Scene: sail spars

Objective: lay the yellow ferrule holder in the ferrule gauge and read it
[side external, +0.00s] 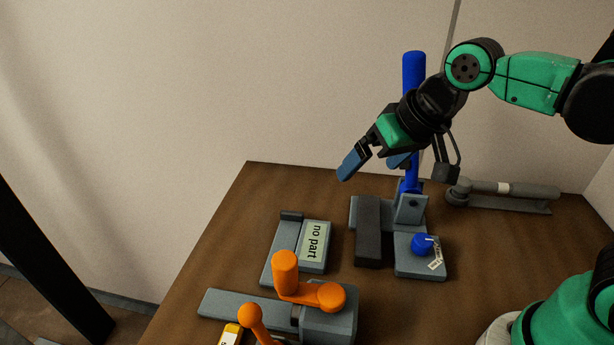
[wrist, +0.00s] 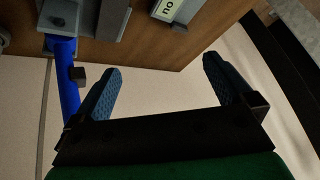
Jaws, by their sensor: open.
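The ferrule gauge (side external: 285,262) is a grey block on the table in the side external view. Its screen (side external: 314,240) reads "no part"; part of the screen shows at the top of the wrist view (wrist: 168,8). A yellow piece (side external: 231,334) with a white label, apparently the ferrule holder, is cut off by the bottom edge of the side external view, beside an orange lever. My gripper (side external: 375,164) is open and empty, raised above the back of the table. Its two blue fingers stand wide apart in the wrist view (wrist: 162,68).
A tall blue lever (side external: 414,75) stands upright on a grey fixture close behind my gripper. A blue knob (side external: 423,244) sits on a grey block right of a dark bar (side external: 368,230). An orange-handled clamp (side external: 286,272) stands at the front. A grey hinged device (side external: 505,195) lies at back right.

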